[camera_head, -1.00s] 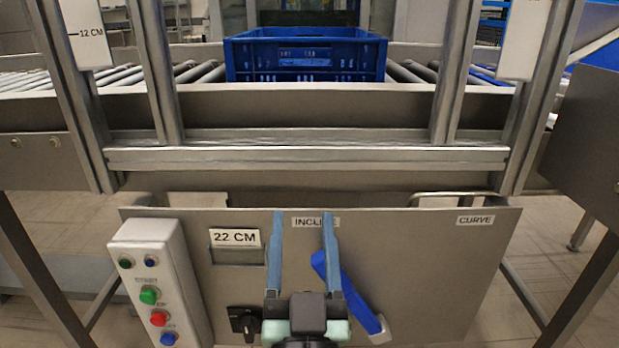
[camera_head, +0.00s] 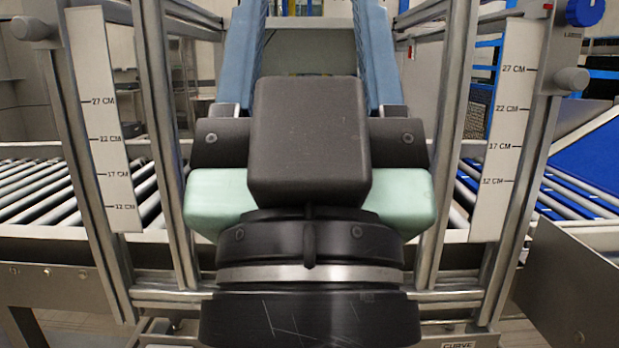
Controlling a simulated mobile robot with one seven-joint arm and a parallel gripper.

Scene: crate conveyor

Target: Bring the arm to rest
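My gripper (camera_head: 310,30) fills the middle of the head view, close to the camera and pointing up and away. Its two blue fingers stand wide apart, and nothing shows between them except the background. The fingertips run out of the top of the frame. The black wrist and pale green gripper body cover the centre of the conveyor, so I cannot see what lies there.
A metal frame with height scales on the left (camera_head: 104,140) and right (camera_head: 505,130) stands around my gripper. Roller conveyor sections run left (camera_head: 40,195) and right (camera_head: 540,200). A blue knob (camera_head: 585,11) sits at the upper right.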

